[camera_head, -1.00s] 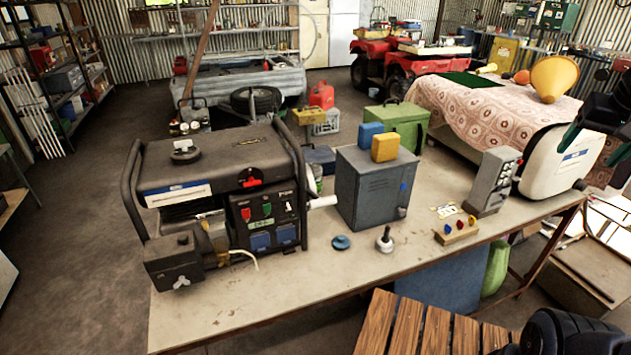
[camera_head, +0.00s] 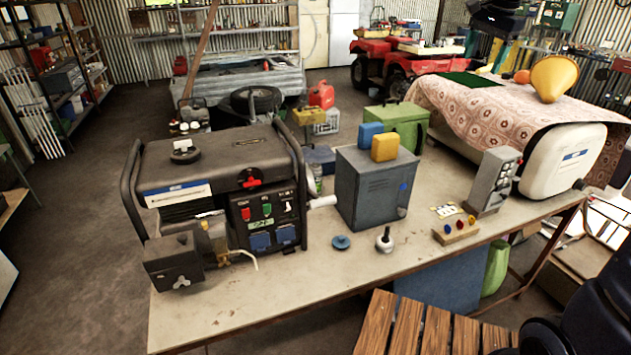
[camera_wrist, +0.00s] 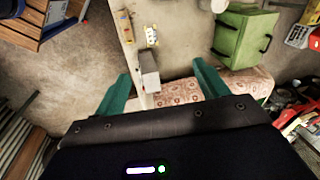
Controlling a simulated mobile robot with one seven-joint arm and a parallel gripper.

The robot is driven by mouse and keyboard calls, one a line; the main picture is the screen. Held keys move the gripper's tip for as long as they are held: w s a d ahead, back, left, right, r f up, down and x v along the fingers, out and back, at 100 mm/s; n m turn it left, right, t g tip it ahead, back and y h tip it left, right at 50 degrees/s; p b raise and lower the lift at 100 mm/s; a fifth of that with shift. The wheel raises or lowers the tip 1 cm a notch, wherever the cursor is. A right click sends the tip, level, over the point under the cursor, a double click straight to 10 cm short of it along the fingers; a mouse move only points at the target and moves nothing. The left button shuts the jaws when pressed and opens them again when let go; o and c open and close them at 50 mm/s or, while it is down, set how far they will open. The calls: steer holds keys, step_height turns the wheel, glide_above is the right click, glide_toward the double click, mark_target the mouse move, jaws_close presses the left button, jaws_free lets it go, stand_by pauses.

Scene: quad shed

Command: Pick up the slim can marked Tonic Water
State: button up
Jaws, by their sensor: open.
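A slim, pale and green can-like thing (camera_head: 315,178) stands partly hidden between the generator and the grey metal cabinet in the head view. Its lettering is too small to read, so I cannot tell whether it is the Tonic Water can. I make out no can marked Tonic Water in the wrist view. My gripper (camera_wrist: 161,85) is open, with its two green fingers wide apart and nothing held between them. It is high above the scene, looking down on the bench and patterned cloth.
The generator (camera_head: 220,185), grey cabinet (camera_head: 372,195), switch box (camera_head: 494,180) and white container (camera_head: 562,160) stand on the workbench (camera_head: 330,290). A green box (camera_head: 402,125) is behind the cabinet. The bench's front strip is mostly clear. A slatted wooden top (camera_head: 435,330) is in front.

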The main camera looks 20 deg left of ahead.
steer(key=w+a+f+m, duration=0.15)
steer(key=w+a, duration=0.35)
steer(key=a, duration=0.8)
steer(key=m+g+h, duration=0.1)
steer(key=m+g, duration=0.1)
steer(key=m, duration=0.5)
glide_above(314, 165)
step_height(314, 165, down, 38)
steer(key=shift+a+f, duration=0.1)
steer(key=shift+f, duration=0.15)
step_height(314, 165, down, 5)
steer(key=shift+f, duration=0.2)
steer(key=shift+w+d+f, duration=0.1)
steer(key=shift+d+f, duration=0.1)
steer(key=shift+f, duration=1.15)
steer(key=shift+d+f, duration=0.15)
steer(key=shift+f, duration=1.15)
steer(key=shift+r, duration=0.1)
steer(key=c, duration=1.2)
